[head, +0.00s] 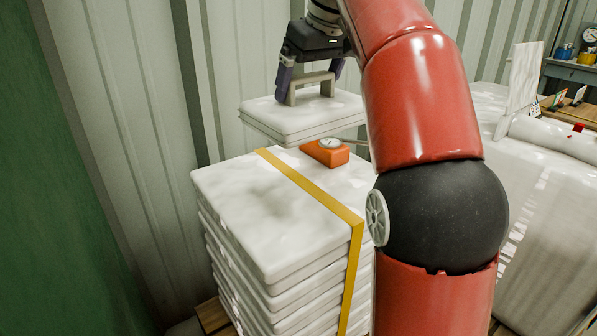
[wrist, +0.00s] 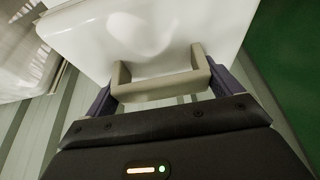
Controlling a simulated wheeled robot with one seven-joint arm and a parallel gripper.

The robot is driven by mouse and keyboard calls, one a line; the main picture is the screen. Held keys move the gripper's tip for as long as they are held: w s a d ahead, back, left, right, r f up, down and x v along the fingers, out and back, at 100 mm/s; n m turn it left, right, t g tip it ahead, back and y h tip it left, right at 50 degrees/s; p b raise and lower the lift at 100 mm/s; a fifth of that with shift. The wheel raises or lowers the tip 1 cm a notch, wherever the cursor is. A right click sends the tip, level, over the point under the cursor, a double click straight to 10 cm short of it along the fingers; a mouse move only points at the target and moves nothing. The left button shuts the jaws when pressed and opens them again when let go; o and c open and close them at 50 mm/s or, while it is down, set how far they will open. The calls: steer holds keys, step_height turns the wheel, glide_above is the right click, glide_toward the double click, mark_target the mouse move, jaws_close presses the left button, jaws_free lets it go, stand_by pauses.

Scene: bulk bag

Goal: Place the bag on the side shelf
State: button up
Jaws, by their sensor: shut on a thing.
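In the wrist view the handle (wrist: 160,92) sits between my fingers (wrist: 163,85), with the bag's white face (wrist: 140,35) beyond. The bag looks level. I cannot clearly identify the side shelf.
A tall stack of white bags (head: 260,215) with a yellow strap (head: 315,190) stands in front. An orange dial device (head: 325,152) lies on its top. Corrugated wall (head: 130,100) is behind, a green surface (head: 60,200) at left. A large white bulk bag (head: 555,200) is at right.

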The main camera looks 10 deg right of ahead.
mark_target(329, 129)
steer(key=shift+w+d+r, duration=0.25)
steer(key=shift+w+d, duration=0.35)
steer(key=shift+w, duration=0.2)
steer(key=shift+w+d+f, duration=0.2)
steer(key=shift+w, duration=0.1)
steer(key=shift+f+b, duration=3.9)
steer(key=shift+f, duration=5.9)
steer(key=shift+f, duration=0.1)
steer(key=o, duration=1.6)
steer(key=shift+f, duration=0.1)
steer(key=shift+c, duration=0.2)
steer(key=shift+d+r, duration=0.1)
steer(key=shift+r, duration=0.4)
steer(key=p+v, duration=0.2)
steer(key=v, duration=0.9)
steer(key=shift+s+r+p, duration=0.1)
steer(key=shift+s+p, duration=0.15)
steer(key=shift+p, duration=0.15)
